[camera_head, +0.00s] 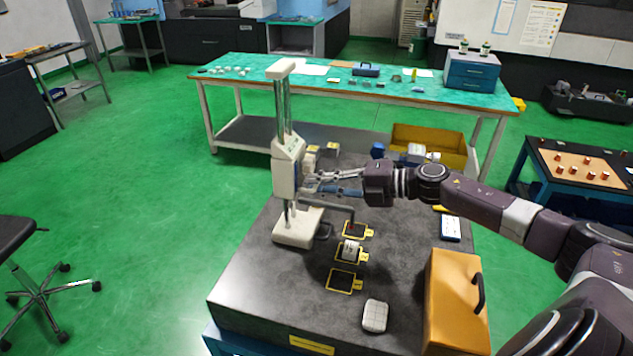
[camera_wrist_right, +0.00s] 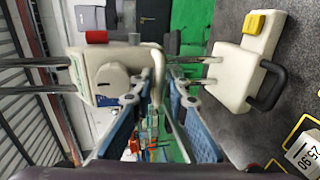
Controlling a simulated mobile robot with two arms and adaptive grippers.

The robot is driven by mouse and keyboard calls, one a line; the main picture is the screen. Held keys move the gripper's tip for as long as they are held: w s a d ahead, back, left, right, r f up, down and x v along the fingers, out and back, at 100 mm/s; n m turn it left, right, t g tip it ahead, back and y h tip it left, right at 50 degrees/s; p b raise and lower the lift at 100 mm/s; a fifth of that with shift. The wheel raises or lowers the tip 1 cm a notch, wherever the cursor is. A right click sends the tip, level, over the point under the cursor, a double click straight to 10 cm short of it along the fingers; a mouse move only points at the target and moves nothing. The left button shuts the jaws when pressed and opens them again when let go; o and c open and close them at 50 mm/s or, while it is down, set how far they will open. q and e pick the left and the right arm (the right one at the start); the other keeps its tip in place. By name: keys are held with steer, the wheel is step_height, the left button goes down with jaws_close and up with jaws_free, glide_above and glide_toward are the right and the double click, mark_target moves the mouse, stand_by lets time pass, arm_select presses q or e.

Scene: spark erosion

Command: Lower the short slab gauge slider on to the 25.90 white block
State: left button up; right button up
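The height gauge stands on the dark slab with its cream base (camera_head: 297,229) and two upright columns. Its cream slider (camera_head: 287,165) sits partway up, above the base; it also shows in the wrist view (camera_wrist_right: 110,78). A dark bent arm (camera_head: 340,208) reaches right from the gauge. The white block (camera_head: 351,250) lies in the middle yellow frame; its 25.90 marking shows in the wrist view (camera_wrist_right: 305,153). My right gripper (camera_head: 312,179) is beside the slider, its blue-padded fingers (camera_wrist_right: 165,83) apart. Contact with the slider is unclear. My left gripper is out of view.
An orange box with a handle (camera_head: 455,300) and a pale block (camera_head: 375,316) stand at the slab's front right. An empty yellow frame (camera_head: 344,281) lies nearer than the white block. A yellow bin (camera_head: 430,140) is behind. The slab's front left (camera_head: 250,285) is clear.

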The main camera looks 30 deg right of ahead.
steer(key=shift+w+a, duration=0.2)
jaws_close()
step_height(320, 180, down, 8)
steer(key=b, duration=0.5)
steer(key=shift+s+r, duration=0.1)
steer(key=shift+r, duration=0.15)
